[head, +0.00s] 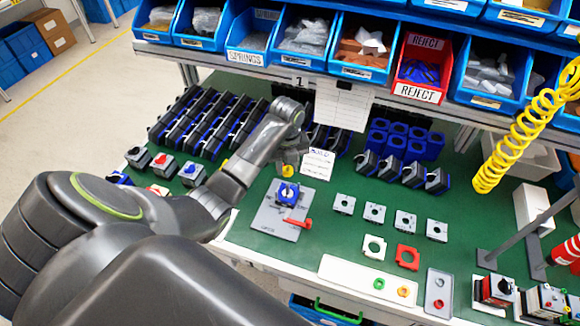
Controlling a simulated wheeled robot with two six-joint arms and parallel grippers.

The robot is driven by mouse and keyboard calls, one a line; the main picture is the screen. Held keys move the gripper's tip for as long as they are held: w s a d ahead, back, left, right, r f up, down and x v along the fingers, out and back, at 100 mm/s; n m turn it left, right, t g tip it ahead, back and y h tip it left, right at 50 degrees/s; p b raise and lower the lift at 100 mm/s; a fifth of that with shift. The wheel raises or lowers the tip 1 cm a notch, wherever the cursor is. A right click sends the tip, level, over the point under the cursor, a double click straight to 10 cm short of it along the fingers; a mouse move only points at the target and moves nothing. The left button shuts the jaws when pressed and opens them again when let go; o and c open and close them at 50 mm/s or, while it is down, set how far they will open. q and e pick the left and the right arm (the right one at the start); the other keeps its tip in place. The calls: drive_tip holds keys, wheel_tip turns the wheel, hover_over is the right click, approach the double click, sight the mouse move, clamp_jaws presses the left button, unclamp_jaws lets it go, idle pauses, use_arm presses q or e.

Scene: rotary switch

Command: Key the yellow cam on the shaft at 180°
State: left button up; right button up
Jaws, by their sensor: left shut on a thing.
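My left gripper (289,158) is shut on the small yellow cam (287,171) and points down. The yellow cam is just above a blue switch body (287,193), which sits on a grey fixture plate (264,222) with a red lever (298,222). The shaft is too small to make out, and I cannot tell whether the cam touches it. The cam's angle cannot be read. My right gripper is not in view.
A white card (318,164) stands just right of the gripper. Square grey plates (374,212) lie to the right. A pale tray (345,268) with coloured rings is at the front edge. Black-and-blue switches (205,120) fill the back left. Bins (335,45) hang above.

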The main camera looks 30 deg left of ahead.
sight(288, 176)
use_arm(q)
drive_tip(key=shift+r, duration=0.1)
idle(0.3)
drive_tip(key=shift+p, duration=0.4)
drive_tip(key=shift+f+b, duration=1.25)
drive_tip(key=shift+f, duration=1.2)
drive_tip(key=shift+f, duration=0.25)
drive_tip(key=shift+f+b, duration=0.6)
drive_tip(key=shift+f, duration=0.3)
drive_tip(key=o, duration=1)
